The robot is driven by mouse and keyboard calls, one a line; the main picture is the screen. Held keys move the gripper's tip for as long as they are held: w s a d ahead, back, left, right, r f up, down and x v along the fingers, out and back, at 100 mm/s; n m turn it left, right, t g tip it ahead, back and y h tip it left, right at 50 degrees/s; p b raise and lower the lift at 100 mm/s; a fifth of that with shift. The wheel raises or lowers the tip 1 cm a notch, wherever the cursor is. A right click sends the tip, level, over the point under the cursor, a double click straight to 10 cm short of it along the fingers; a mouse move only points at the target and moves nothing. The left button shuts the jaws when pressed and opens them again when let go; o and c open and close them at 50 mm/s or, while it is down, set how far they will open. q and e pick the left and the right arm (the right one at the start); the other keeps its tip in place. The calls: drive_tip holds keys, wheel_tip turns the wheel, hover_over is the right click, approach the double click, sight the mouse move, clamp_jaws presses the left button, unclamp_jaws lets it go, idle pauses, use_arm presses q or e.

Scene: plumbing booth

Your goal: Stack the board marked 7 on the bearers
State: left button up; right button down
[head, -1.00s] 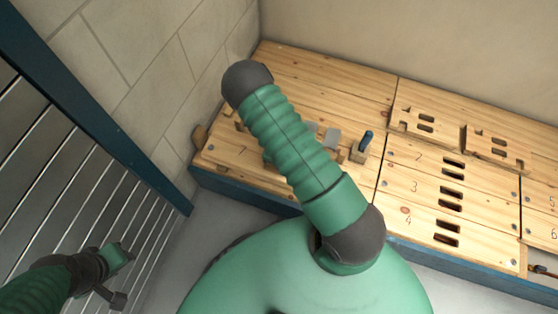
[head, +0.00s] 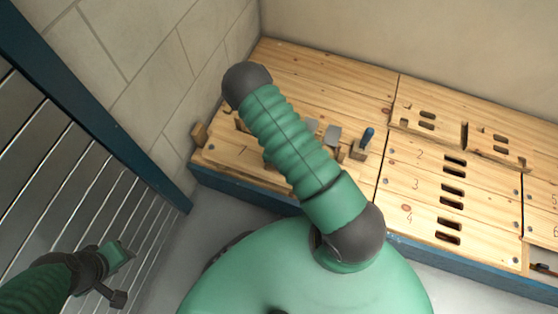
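The board marked 7 (head: 222,155) lies flat at the front left end of the wooden bench top. My arm crosses in front of it and hides its right part. I cannot pick out the bearers for certain. A small wooden block (head: 199,134) sticks out at the bench's left end. My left gripper (head: 125,275) is open and empty at the lower left, in front of the slatted metal panel and away from the bench. My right arm's ribbed green link rises across the middle of the view; its gripper is hidden behind it.
A blue-handled tool (head: 366,138) stands in a wooden block beside a grey metal piece (head: 333,137). Slotted boards marked 2, 3 and 4 (head: 405,185) lie to the right. A masonry wall (head: 150,75) closes the left end; a blue post (head: 100,110) edges the slatted panel (head: 90,210).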

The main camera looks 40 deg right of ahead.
drive_tip(key=shift+f, duration=0.15)
idle(0.4)
drive_tip(key=c, duration=1.2)
unclamp_jaws()
wheel_tip(320, 180, up, 17)
drive_tip(key=w+a+p, duration=0.1)
drive_tip(key=w+p, duration=0.1)
drive_tip(key=p, duration=0.6)
drive_tip(key=shift+w+f, duration=0.15)
drive_tip(key=shift+f, duration=0.05)
